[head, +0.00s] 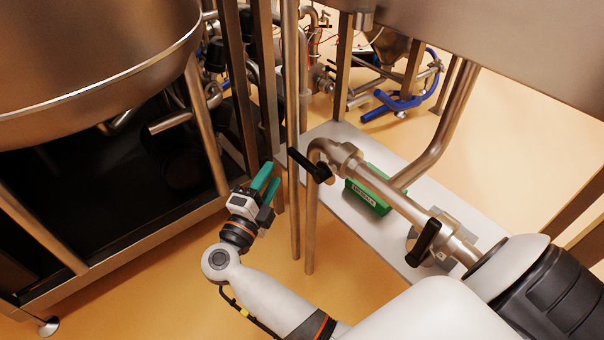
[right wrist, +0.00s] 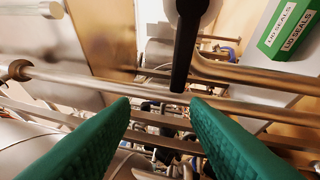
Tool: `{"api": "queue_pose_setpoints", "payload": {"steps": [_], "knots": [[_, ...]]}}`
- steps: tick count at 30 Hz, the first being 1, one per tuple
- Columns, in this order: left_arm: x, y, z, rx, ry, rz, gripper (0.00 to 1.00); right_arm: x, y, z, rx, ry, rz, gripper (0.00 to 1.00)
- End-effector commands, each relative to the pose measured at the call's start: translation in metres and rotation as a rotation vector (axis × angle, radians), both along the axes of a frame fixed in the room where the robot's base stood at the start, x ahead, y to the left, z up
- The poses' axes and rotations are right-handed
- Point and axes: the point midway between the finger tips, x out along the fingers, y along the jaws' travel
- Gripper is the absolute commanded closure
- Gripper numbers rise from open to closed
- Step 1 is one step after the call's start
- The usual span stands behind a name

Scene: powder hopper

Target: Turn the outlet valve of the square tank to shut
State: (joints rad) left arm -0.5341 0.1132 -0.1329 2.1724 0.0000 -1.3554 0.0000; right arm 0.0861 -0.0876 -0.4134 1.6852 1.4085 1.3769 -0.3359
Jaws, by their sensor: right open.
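The square tank (head: 480,35) is a steel body at the top right of the head view. Steel pipework below it carries two black lever handles. One lever (head: 304,162) is by the pipe's bend and points up-left; the other (head: 424,242) is farther right along the pipe. I cannot tell for sure which is the outlet valve. My right gripper (head: 270,184), with teal fingers, is open and empty, just left of the bend lever and apart from it. In the right wrist view a black lever (right wrist: 186,50) hangs ahead of the open fingers (right wrist: 160,100). My left gripper is not in view.
A large round steel vessel (head: 90,65) fills the left. Upright steel posts (head: 292,110) stand close to my right gripper. A green box (head: 368,196), labelled LID SEALS in the right wrist view (right wrist: 290,28), lies on a pale platform (head: 408,165) under the pipe. Blue hoses are behind.

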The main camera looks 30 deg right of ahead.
Motion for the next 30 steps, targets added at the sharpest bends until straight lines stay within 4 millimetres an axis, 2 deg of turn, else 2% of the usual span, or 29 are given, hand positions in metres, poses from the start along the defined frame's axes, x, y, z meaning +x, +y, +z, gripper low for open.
{"api": "queue_pose_setpoints", "payload": {"steps": [1, 3, 9, 14, 24, 30], "knots": [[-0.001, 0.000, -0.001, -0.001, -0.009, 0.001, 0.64, -0.004, -0.002, -0.008, 0.065, -0.022, -0.030, 0.58], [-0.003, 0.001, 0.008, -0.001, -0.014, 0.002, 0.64, -0.010, -0.004, -0.009, 0.134, -0.032, -0.063, 0.58], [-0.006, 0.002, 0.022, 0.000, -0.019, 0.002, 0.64, -0.013, -0.011, -0.008, 0.203, -0.039, -0.094, 0.58], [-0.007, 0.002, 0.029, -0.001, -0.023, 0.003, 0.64, -0.003, -0.032, -0.007, 0.199, -0.040, -0.095, 0.58], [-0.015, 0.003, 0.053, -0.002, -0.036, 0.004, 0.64, 0.028, -0.091, -0.008, 0.195, -0.038, -0.094, 0.58], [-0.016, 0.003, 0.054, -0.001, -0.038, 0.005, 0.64, 0.037, -0.109, -0.008, 0.198, -0.037, -0.093, 0.58]]}}
